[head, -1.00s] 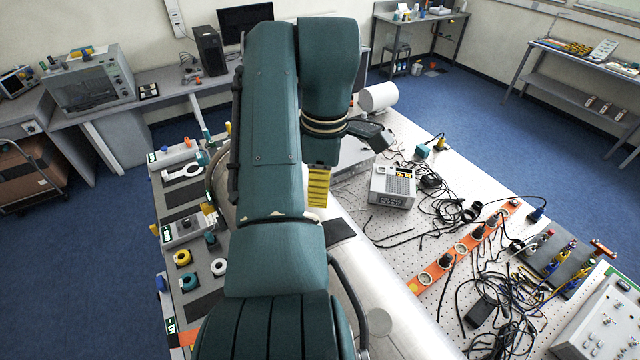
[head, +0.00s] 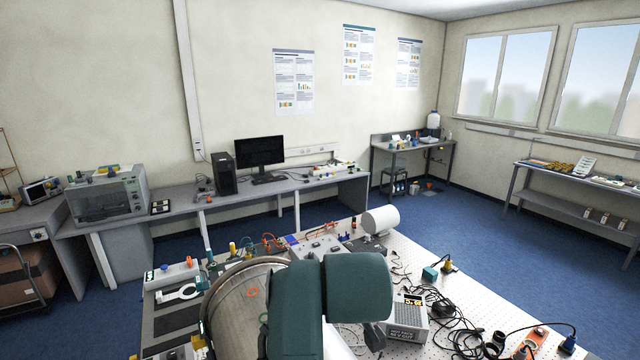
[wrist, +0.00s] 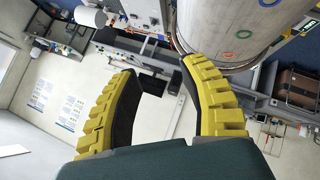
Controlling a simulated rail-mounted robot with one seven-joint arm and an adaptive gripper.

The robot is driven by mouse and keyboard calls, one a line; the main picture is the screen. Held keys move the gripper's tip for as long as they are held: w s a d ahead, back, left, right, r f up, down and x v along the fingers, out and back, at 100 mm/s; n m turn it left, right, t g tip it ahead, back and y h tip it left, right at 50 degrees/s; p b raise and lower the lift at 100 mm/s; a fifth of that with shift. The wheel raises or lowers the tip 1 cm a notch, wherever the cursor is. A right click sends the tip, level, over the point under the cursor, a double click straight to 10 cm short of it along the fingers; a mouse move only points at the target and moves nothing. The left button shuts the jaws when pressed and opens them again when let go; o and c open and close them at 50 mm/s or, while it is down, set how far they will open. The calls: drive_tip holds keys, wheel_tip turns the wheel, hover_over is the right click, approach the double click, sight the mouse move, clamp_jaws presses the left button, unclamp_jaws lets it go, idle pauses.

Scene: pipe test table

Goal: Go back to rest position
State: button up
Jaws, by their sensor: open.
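My gripper (wrist: 158,72) is open and empty in the wrist view. Its two yellow ribbed fingers with dark inner pads stand apart, with nothing between them. My green arm fills the bottom middle of the head view, over the test table, and the gripper fingers do not show there. The large pipe (head: 240,305) lies on the table (head: 440,260) beside the arm. It also shows close by at the top right of the wrist view (wrist: 225,25), with coloured rings marked on it, apart from the fingers.
A bench with a monitor (head: 259,151) runs along the back wall. Blue floor (head: 480,225) lies open at the right.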

drive_tip(key=s+d+r+m+t, duration=0.1)
drive_tip(key=s+r+m+t, duration=0.2)
drive_tip(key=s, duration=0.5)
drive_tip(key=s+d+r+m+t+h, duration=0.1)
drive_tip(key=s+r+m+t, duration=0.2)
drive_tip(key=s+r+t, duration=0.2)
drive_tip(key=s+d+r+m+t, duration=0.2)
drive_tip(key=s+r, duration=0.5)
drive_tip(key=s, duration=0.4)
drive_tip(key=m+t, duration=0.1)
drive_tip(key=t, duration=0.1)
drive_tip(key=shift+s+r+m+t, duration=0.25)
drive_tip(key=shift+r+m+t, duration=0.05)
